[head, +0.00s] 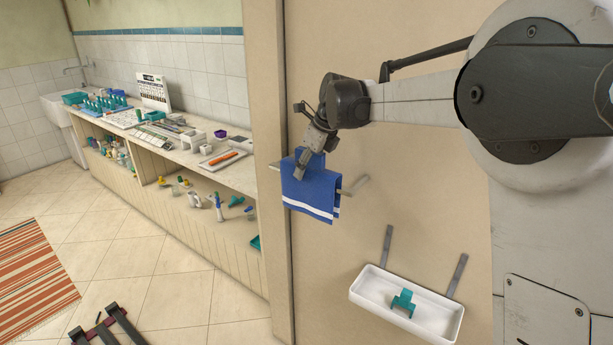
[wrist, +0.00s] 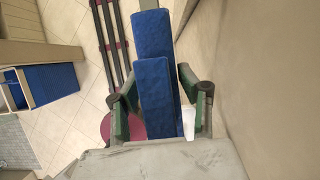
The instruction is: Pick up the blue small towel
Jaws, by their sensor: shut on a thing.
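The blue small towel (head: 308,193) has white stripes near its lower edge. In the head view it hangs at the grey wall rail (head: 357,185), whose ends show on both sides of it. My gripper (head: 302,170) reaches it from above and is shut on its upper part. In the wrist view the towel (wrist: 154,36) runs between the two green-padded fingers of my gripper (wrist: 157,88), as two blue layers. The rail behind the cloth is hidden, so I cannot tell if the towel still rests on it.
A white wall tray (head: 372,292) with a teal object (head: 403,302) in it is mounted lower right of the towel. A wall edge (head: 268,130) stands at left, with a cluttered counter (head: 187,153) beyond. A striped rug (head: 32,270) lies on the floor.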

